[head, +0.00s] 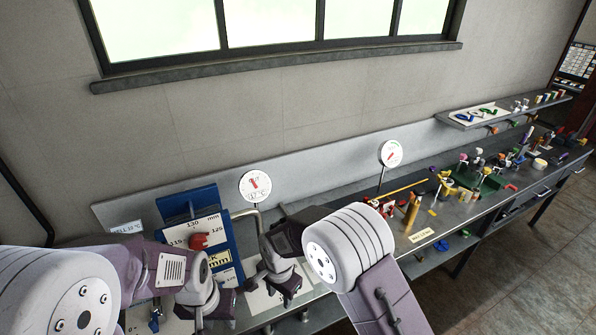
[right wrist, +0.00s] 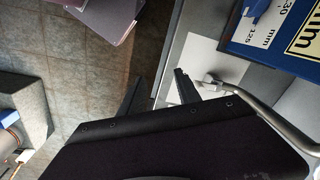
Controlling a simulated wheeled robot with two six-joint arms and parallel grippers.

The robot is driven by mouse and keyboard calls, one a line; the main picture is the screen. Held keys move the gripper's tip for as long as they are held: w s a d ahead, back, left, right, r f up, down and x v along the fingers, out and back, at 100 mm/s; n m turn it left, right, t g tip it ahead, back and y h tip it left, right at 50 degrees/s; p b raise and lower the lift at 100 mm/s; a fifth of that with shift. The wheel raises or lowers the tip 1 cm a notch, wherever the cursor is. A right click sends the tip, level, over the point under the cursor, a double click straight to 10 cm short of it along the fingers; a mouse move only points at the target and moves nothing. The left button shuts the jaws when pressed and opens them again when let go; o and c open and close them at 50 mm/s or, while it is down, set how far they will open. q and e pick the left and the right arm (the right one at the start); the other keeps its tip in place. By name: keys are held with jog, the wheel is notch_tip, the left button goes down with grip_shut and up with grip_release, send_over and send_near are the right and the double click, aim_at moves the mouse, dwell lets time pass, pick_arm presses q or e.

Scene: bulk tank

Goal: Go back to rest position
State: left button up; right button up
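My left gripper (head: 212,312) hangs at the bottom of the head view, in front of the blue stand. Its fingertips are small and partly cut off, so its opening is unclear. My right gripper (head: 272,290) is to its right, over the front of the bench. In the right wrist view my right gripper (right wrist: 158,90) has its two dark fingers spread apart with nothing between them. One finger lies close to a grey metal fitting (right wrist: 210,86) on a curved pipe; I cannot tell if they touch.
A blue stand (head: 232,238) with number cards and a red piece stands behind the grippers. Dial gauges (head: 255,186) and (head: 391,153) rise along the bench back. Colourful small parts (head: 480,172) crowd the right of the bench (head: 455,215). The floor (head: 520,260) at right is clear.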

jog(key=w+d+r+m+b, duration=0.1)
jog(key=w+d+m+b, duration=0.15)
jog(key=w+d, duration=0.35)
jog(key=s+d+t+b, duration=0.2)
jog(key=s+d+b, duration=0.3)
jog(key=d, duration=0.7)
pick_arm(q)
notch_tip(320, 180, down, 9)
jog(key=b, duration=0.1)
jog(key=shift+w+f, duration=0.2)
jog(key=shift+w, duration=0.15)
pick_arm(e)
jog(key=s+d+f+n+g, duration=0.1)
jog(key=s+d+n, duration=0.3)
jog(key=s+n, duration=0.5)
jog(key=shift+s+d+f+n, duration=0.4)
jog(key=shift+s+f, duration=0.25)
jog(key=shift+s, duration=0.4)
